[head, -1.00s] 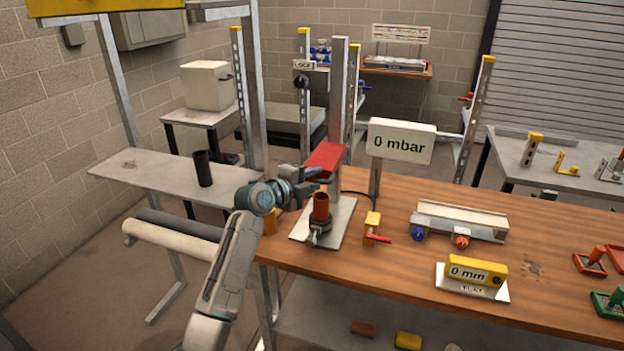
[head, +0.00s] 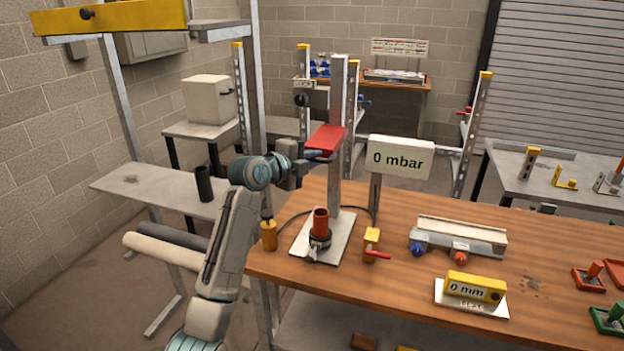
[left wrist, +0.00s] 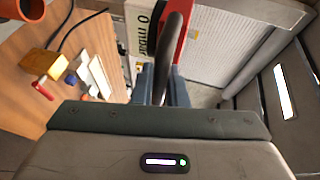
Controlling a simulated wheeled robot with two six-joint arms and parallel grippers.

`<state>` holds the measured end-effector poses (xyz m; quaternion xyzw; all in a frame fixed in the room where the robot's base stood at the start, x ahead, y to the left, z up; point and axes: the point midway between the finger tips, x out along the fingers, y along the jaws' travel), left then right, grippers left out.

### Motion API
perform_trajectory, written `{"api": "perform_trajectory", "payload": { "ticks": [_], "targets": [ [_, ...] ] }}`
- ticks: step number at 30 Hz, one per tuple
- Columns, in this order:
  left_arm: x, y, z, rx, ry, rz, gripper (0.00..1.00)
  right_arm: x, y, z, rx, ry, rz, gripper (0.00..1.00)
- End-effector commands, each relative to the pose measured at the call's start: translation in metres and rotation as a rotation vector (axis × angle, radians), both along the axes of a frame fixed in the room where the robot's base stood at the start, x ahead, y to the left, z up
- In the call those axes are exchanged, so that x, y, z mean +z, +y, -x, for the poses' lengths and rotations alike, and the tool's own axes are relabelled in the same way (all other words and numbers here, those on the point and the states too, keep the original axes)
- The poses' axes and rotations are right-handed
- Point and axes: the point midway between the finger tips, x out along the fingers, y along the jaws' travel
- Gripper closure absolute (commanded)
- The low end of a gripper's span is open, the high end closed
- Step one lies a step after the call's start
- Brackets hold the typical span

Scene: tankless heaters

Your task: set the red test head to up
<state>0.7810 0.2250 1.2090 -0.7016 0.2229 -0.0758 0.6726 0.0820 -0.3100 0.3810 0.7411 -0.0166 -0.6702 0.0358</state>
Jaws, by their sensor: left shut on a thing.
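The red test head (head: 327,139) sits on the upright grey post (head: 337,110), well above the red pipe stub (head: 320,222) on the white base plate. My left gripper (head: 314,155) is at the near left side of the test head, shut on its dark handle. In the left wrist view the dark handle (left wrist: 172,50) runs between the two fingers (left wrist: 160,88), with a red part of the test head (left wrist: 187,22) beyond it. The fingers hide part of the handle. My right gripper is not in view.
A gauge sign reading 0 mbar (head: 400,158) stands right of the post. A yellow valve block with red lever (head: 371,242) and an amber-handled tool (head: 268,233) are on the wooden bench (head: 400,290). A dark cable loops behind the base plate.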

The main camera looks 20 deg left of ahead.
Motion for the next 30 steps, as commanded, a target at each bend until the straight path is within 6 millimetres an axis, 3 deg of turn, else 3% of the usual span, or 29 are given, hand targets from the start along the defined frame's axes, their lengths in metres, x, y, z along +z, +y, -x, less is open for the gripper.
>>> {"api": "perform_trajectory", "payload": {
  "ticks": [1,3,13,14,16,26,30],
  "targets": [
    [0.013,0.000,0.000,0.002,-0.010,0.000,1.00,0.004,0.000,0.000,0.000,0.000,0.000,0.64],
    [0.018,0.000,0.000,0.002,-0.009,0.000,1.00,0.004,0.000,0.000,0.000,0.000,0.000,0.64],
    [0.018,0.001,0.000,0.003,-0.007,0.000,1.00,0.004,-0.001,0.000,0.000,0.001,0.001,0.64],
    [0.018,0.001,0.000,0.003,-0.007,0.000,0.82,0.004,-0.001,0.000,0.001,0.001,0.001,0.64],
    [0.017,0.001,0.000,0.002,-0.006,0.000,0.68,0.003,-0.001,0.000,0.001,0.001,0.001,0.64],
    [0.015,0.001,0.002,0.002,-0.002,0.000,0.66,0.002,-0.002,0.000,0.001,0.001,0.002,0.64],
    [0.015,0.008,0.014,0.002,-0.003,-0.003,0.66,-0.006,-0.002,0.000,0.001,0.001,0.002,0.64]
  ]
}}
